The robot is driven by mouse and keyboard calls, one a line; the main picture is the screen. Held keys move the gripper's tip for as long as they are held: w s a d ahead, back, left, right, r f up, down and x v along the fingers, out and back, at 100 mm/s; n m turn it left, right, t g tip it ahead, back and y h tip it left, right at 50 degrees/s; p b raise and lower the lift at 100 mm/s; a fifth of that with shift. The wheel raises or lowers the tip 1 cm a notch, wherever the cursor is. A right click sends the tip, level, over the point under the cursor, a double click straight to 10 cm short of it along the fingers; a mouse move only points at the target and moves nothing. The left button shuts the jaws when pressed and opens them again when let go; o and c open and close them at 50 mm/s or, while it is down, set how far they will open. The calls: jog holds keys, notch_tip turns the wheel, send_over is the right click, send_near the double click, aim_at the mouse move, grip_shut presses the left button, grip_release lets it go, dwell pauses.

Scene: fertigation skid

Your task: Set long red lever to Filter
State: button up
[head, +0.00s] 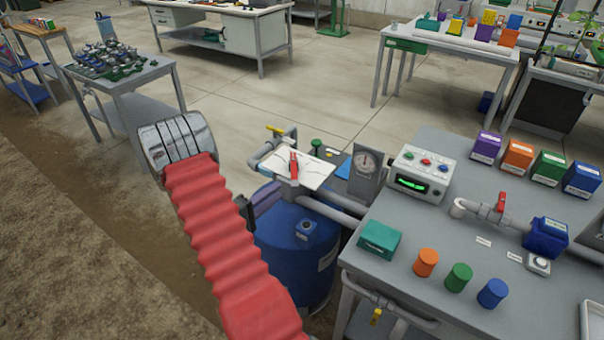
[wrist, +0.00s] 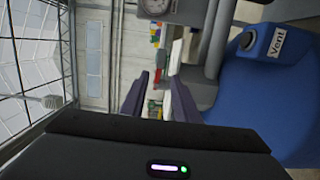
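The long red lever (head: 293,163) sits on a white marked plate (head: 317,172) above the blue tank, among grey pipes. The plate's markings are too small to read. In the wrist view, a narrow red piece, probably the lever (wrist: 157,78), shows beyond the gap between my fingers; a white edge, probably the plate (wrist: 169,104), is near it. My gripper (wrist: 159,94) is open, its two dark fingers apart with nothing visibly held. In the head view my red-sleeved arm hides most of the gripper, left of the tank. I cannot tell any contact with the lever.
The blue tank (head: 292,245) stands close to my arm; its Vent cap (wrist: 248,40) shows in the wrist view. A smaller red-handled valve (head: 501,202) is on that bench.

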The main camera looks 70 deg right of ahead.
aim_at(302, 182)
jog(key=shift+d, duration=0.1)
jog(key=x, duration=1.3)
jog(key=shift+s+d, duration=0.1)
jog(key=shift+d, duration=0.15)
jog(key=shift+f, duration=0.1)
grip_shut()
dwell(0.4)
